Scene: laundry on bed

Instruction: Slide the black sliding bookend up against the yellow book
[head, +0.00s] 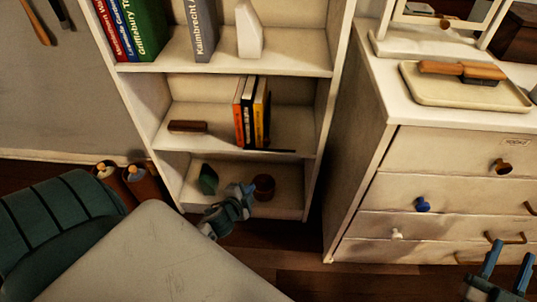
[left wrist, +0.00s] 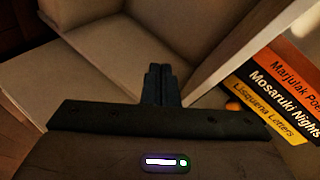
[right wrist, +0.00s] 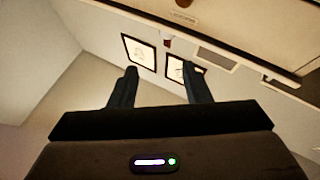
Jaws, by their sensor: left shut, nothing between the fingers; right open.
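The yellow book (head: 259,108) stands upright on the middle shelf, at the right end of a short row beside a black and an orange book. It also shows at the right of the left wrist view (left wrist: 262,112). The black bookend (head: 268,120) is a thin dark upright just right of the yellow book, with a flat dark base along the shelf; I cannot tell whether they touch. My left gripper (head: 244,192) is shut and empty, below and in front of the row, by the bottom shelf. My right gripper (head: 508,266) is open and empty, in front of the dresser.
A brown block (head: 187,126) lies left of the books on the middle shelf. The bottom shelf holds a green item (head: 208,180) and a dark red cup (head: 264,187) near my left gripper. A white dresser (head: 350,165) stands to the right. The middle shelf's right end looks clear.

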